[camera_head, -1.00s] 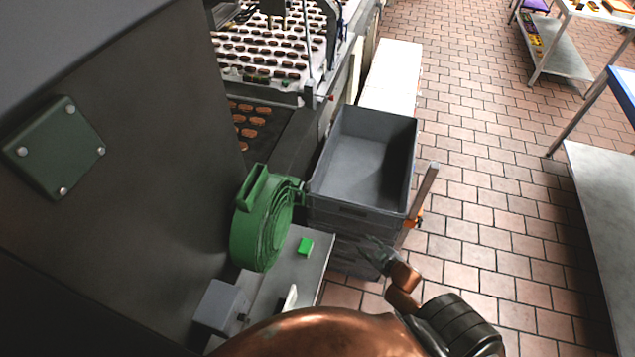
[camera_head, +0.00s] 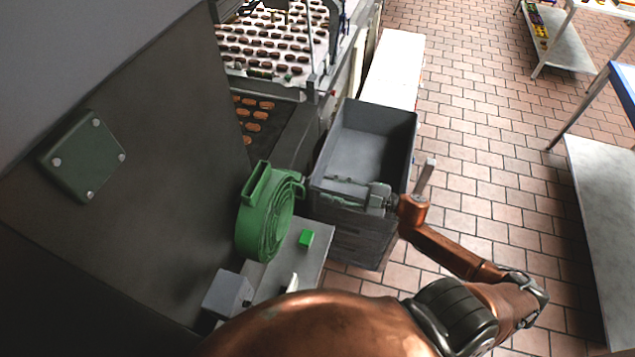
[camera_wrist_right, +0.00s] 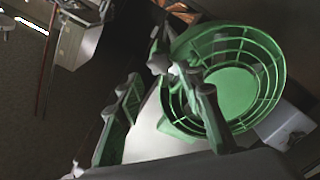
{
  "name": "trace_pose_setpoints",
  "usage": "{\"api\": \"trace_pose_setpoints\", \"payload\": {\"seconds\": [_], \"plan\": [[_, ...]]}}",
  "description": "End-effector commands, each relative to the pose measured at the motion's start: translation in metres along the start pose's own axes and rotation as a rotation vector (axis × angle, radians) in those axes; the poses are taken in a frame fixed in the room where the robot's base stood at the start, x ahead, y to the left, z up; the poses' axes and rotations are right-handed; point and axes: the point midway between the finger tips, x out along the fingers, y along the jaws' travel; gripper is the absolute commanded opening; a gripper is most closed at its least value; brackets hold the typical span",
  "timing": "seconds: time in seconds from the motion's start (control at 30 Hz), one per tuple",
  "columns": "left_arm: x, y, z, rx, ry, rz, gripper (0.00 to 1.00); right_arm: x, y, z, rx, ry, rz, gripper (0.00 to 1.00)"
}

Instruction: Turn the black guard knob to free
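I cannot make out the black guard knob in either view. A green round slatted guard (camera_head: 264,212) stands beside the dark machine wall; the right wrist view shows its open ring face (camera_wrist_right: 228,82). My right gripper (camera_head: 332,190) is over the near end of a grey crate, to the right of the green guard, with its fingers pointing left towards it. In the right wrist view the fingers (camera_wrist_right: 165,108) are spread apart, with no object seen held between them. The guard lies behind and right of them there. My left gripper is not in view.
The grey crate (camera_head: 366,138) sits on a stack beside the machine. Tiled floor (camera_head: 470,160) is open to the right; a steel table (camera_head: 605,225) stands beyond.

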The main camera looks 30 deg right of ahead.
Motion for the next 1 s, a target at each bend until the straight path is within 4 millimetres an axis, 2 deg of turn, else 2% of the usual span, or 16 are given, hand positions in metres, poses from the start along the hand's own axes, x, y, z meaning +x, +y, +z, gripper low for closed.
{"api": "trace_pose_setpoints", "payload": {"seconds": [0.1,0.3,0.67,1.0], "plan": [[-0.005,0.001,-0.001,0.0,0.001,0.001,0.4,0.02,0.002,-0.002,-0.001,0.002,0.002,0.34],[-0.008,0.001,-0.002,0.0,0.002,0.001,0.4,0.042,0.001,0.0,0.001,0.0,0.002,0.34],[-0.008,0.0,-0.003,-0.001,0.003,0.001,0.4,0.047,0.0,0.001,0.001,-0.002,0.001,0.34],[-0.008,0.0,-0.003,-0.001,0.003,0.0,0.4,0.047,0.0,0.001,0.001,-0.002,0.001,0.11]]}}
